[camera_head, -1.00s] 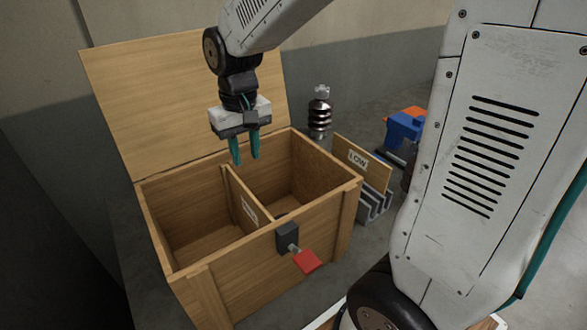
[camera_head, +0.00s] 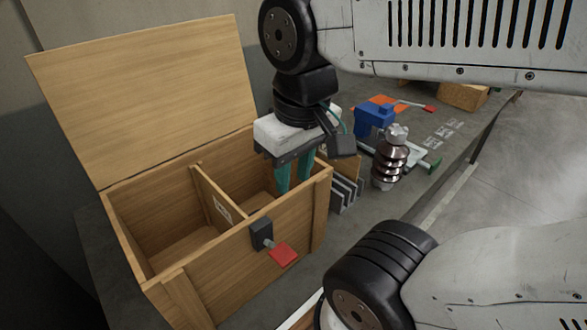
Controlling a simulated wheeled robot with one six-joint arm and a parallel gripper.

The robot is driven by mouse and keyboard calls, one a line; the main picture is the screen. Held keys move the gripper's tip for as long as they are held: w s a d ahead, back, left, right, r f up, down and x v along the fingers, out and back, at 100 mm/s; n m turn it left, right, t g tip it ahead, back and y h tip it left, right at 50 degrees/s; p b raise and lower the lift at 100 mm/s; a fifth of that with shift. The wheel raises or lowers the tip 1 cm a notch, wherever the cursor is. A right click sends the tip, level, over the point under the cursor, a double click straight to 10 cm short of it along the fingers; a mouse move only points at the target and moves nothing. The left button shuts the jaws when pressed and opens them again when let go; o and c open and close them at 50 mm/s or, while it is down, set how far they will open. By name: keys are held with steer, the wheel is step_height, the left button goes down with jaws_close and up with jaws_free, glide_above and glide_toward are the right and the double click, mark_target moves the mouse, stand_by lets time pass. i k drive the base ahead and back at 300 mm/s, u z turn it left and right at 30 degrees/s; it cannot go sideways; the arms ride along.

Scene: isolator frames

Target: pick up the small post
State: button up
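A brown ribbed post with a grey metal cap (camera_head: 390,160) stands on the bench to the right of the wooden box, in front of a blue tool. I cannot tell whether it is the small post. My gripper (camera_head: 294,185) points down over the right part of the box, left of this post. Its two teal fingers are apart with nothing seen between them. Another dark ribbed post stood behind the box in the earlier frame; my gripper and wrist now cover that area.
The open wooden box (camera_head: 165,285) has two compartments, a raised lid and a red-handled latch (camera_head: 282,254). A grey slotted rack (camera_head: 345,192) stands beside it. The blue tool (camera_head: 374,115), an orange piece and a wooden block (camera_head: 463,96) lie farther back. My arm hides some bench.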

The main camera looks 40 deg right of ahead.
mark_target(391, 154)
steer(key=u, duration=0.3)
steer(key=k, duration=0.15)
steer(key=z, duration=1.75)
steer(key=k, duration=1.2)
steer(key=z, duration=0.7)
steer(key=i, duration=1.25)
steer(key=u, duration=0.4)
